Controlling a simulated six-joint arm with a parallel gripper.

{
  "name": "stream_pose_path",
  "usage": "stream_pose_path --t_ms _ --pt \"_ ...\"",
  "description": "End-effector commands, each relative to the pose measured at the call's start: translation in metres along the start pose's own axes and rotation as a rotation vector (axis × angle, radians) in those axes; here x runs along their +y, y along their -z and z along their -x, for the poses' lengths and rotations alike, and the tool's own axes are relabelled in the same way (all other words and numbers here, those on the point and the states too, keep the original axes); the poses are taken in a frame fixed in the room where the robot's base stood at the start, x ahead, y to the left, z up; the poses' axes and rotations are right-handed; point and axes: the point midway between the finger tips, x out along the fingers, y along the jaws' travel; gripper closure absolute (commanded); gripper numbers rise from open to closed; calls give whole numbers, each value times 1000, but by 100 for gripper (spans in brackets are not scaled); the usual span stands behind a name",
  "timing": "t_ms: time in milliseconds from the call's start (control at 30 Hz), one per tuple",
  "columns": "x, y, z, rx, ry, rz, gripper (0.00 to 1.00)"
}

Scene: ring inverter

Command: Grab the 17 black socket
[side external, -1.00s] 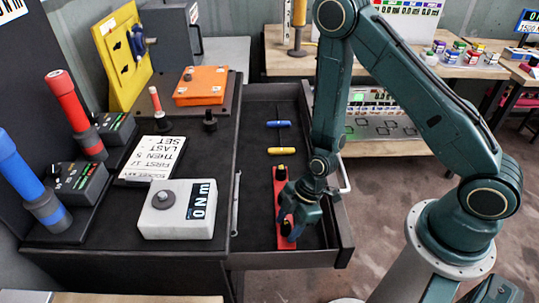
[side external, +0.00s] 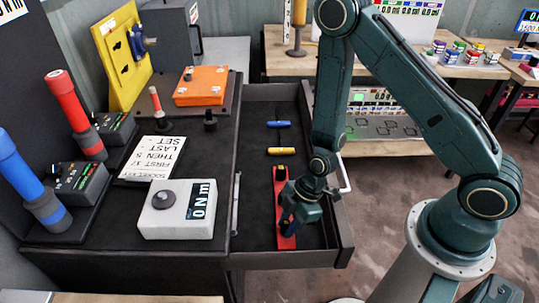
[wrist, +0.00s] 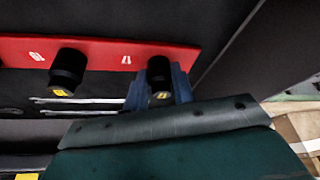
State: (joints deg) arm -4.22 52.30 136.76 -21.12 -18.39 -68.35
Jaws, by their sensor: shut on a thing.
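My gripper (side external: 289,217) is low over the near end of a red rail (side external: 286,242) in the open drawer. In the wrist view, its blue fingers (wrist: 158,92) are shut on a black socket (wrist: 159,72), one on each side. This socket is at the right part of the red rail (wrist: 105,52), beside a small white marking too blurred to read for certain. Another black socket (wrist: 67,68) stands on the rail to the left, clear of the fingers. The socket's lower end is partly hidden by the fingers.
The drawer's side wall (side external: 327,205) is close to the right of my gripper. A yellow-handled tool (side external: 282,151) and a blue-handled tool (side external: 278,124) lie farther back. A grey box with a 0 Nm display (side external: 178,210) stands on the bench at left.

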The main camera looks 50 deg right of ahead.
Motion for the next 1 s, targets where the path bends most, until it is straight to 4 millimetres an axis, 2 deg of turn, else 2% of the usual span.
stream_pose_path --t_ms 367,1000 --pt "0 10 23 1 -2 2 100" --pt "1 43 103 3 -5 3 100"
